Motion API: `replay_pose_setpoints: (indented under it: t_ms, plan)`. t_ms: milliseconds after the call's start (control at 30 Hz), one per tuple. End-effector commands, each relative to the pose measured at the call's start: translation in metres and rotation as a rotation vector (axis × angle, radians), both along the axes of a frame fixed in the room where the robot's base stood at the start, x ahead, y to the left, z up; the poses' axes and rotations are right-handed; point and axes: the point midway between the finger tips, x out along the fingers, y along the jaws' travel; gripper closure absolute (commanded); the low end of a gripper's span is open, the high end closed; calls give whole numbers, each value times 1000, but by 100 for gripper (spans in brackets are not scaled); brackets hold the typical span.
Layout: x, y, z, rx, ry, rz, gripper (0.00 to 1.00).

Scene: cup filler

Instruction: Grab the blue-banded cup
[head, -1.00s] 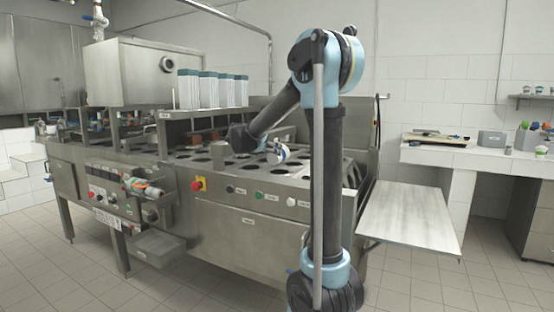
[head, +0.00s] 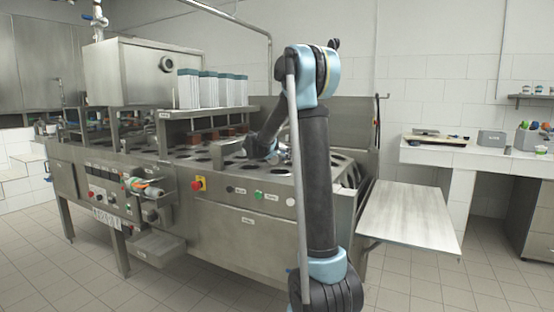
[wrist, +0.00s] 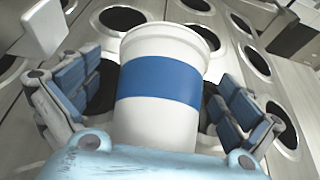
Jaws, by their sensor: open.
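The blue-banded cup (wrist: 159,82) is white with a wide blue band around its middle. In the wrist view it stands between the two fingers of my gripper (wrist: 160,105). The fingers are spread, with blue pads on either side of the cup, and a gap shows at both sides. The cup's lower end is hidden behind the pale blue palm. In the head view my gripper (head: 268,150) is low over the filler's plate of round holes, and I cannot make out the cup there.
The steel plate (head: 205,166) has several dark round holes. A shelf with tall white cup stacks (head: 212,90) stands behind it. A steel side table (head: 410,215) juts out at right. A red emergency button (head: 197,184) is on the front panel.

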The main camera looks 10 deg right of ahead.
Motion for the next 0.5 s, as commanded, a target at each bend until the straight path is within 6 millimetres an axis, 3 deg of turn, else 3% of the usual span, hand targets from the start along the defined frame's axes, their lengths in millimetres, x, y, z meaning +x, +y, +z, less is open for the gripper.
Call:
replay_pose_setpoints:
  t_ms: [267,300,500]
  plan:
    - [4,-3,-2,0,0,0,0]
    - [4,-3,-2,0,0,0,10]
    - [4,-3,-2,0,0,0,30]
